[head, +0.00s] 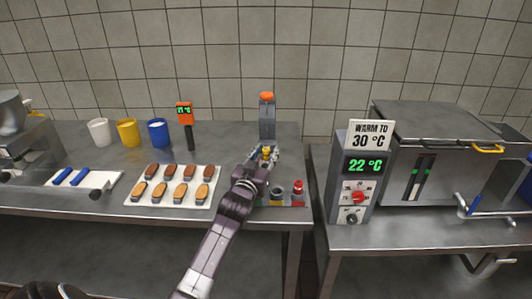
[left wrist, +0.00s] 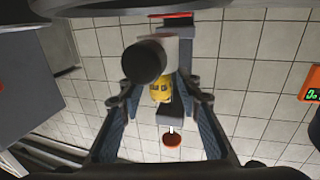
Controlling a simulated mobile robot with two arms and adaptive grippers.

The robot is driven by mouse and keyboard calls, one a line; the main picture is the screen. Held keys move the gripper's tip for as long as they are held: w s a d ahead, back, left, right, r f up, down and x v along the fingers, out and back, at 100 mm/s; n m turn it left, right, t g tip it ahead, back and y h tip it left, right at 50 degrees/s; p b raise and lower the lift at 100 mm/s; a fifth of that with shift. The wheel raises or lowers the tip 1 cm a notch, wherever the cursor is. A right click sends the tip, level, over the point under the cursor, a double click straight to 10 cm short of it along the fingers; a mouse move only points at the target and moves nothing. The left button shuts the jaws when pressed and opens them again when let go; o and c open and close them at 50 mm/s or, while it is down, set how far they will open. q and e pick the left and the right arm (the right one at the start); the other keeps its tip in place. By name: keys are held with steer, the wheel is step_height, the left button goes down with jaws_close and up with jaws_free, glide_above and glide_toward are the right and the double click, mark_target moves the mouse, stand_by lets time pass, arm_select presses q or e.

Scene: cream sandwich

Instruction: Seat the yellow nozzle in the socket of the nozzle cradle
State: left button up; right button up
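The yellow nozzle (head: 266,151) shows at my left gripper (head: 263,155), in front of the grey upright stand (head: 267,120) with an orange top. In the left wrist view the nozzle (left wrist: 160,91) appears between the two spread fingers (left wrist: 157,90), with visible gaps on both sides. A dark round end on a pale block (left wrist: 143,62) partly covers the nozzle. I cannot tell whether the nozzle touches anything, or which part is the cradle's socket.
A tray of pastries (head: 135,198) lies left of my arm. White, yellow and blue cups (head: 99,132) stand behind. A red-topped item (head: 298,188) and a dark jar (head: 277,194) are at the front right edge. A gap separates the right table.

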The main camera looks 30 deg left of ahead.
arm_select(q)
steer(key=shift+r, duration=0.3)
steer(key=v, duration=1.2)
steer(key=shift+b, duration=0.4)
steer(key=shift+d+f, duration=0.1)
steer(key=shift+f, duration=0.05)
